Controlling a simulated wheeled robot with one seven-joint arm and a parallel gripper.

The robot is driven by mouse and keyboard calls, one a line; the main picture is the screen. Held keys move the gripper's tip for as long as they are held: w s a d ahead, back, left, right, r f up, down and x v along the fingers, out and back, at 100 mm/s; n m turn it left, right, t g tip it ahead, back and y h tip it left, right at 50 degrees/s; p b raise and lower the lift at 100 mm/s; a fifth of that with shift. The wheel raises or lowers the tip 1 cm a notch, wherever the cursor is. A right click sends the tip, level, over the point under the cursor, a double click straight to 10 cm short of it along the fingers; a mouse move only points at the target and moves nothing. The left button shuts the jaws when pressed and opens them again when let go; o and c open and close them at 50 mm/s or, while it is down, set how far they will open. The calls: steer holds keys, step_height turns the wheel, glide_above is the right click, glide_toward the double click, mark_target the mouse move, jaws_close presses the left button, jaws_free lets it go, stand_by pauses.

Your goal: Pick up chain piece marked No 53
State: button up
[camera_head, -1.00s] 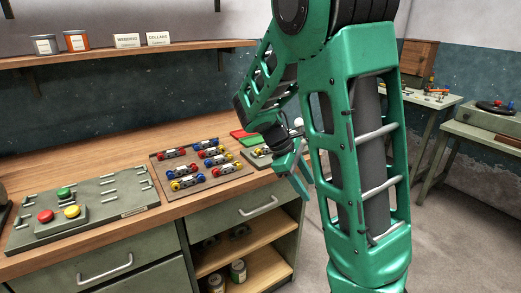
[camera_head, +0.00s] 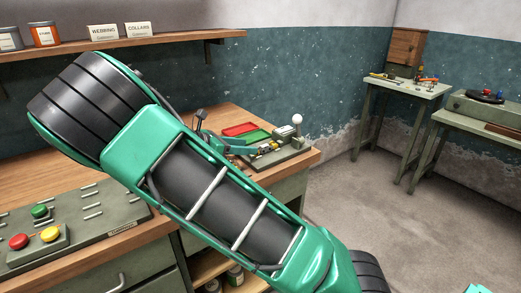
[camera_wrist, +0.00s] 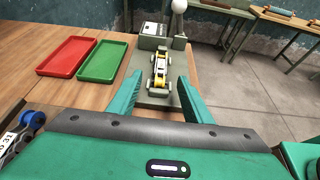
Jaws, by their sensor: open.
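A chain piece (camera_wrist: 160,70) with yellow rollers and a pale side plate lies on a grey-green fixture (camera_wrist: 152,101) in the wrist view; its marking is too small to read. It also shows in the head view (camera_head: 267,149). My gripper (camera_wrist: 160,85) is open, its two green fingers to the left and right of the near part of this piece, apparently without touching it. I cannot tell the height gap. Another chain piece (camera_wrist: 28,122), with blue rollers and a number plate I cannot read surely, shows at the wrist view's left edge. My arm hides the other chain pieces in the head view.
A white-knobbed lever (camera_wrist: 179,8) stands at the fixture's far end. A red tray (camera_wrist: 68,56) and a green tray (camera_wrist: 104,61) lie left of it. A panel with coloured buttons (camera_head: 40,236) is at the bench's left. Open floor lies right.

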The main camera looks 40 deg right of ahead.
mark_target(258, 147)
steer(key=x, duration=0.2)
steer(key=shift+d+f, duration=0.2)
steer(key=shift+x, duration=2.65)
jaws_close()
